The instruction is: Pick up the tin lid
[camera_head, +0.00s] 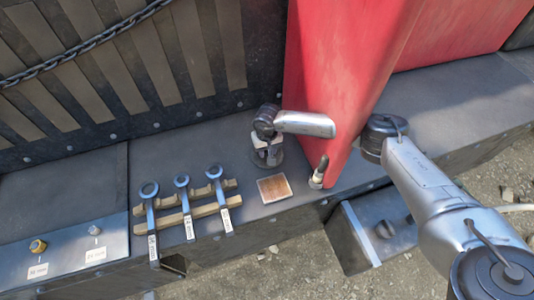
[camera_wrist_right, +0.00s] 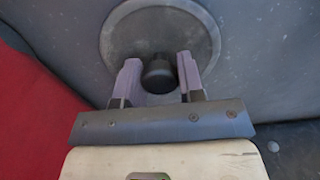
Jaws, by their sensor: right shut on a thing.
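The tin lid (camera_wrist_right: 160,28) is a dark grey round disc with a black knob (camera_wrist_right: 158,76) at its middle. In the head view the lid (camera_head: 279,161) shows as a dark disc at the bench, partly hidden under my right gripper (camera_head: 268,151). My right gripper points down over the lid, its two fingers on either side of the knob, shut on it. In the right wrist view the gripper (camera_wrist_right: 159,82) covers the lid's near edge. I cannot tell whether the lid touches the bench. My left gripper is not in view.
A red panel (camera_head: 345,70) stands close to the right of the gripper. A small brown plate (camera_head: 274,188) and a small upright fitting (camera_head: 318,174) are in front. Several ring spanners (camera_head: 183,205) lie on a wooden rack to the left. A slatted dark wall stands behind.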

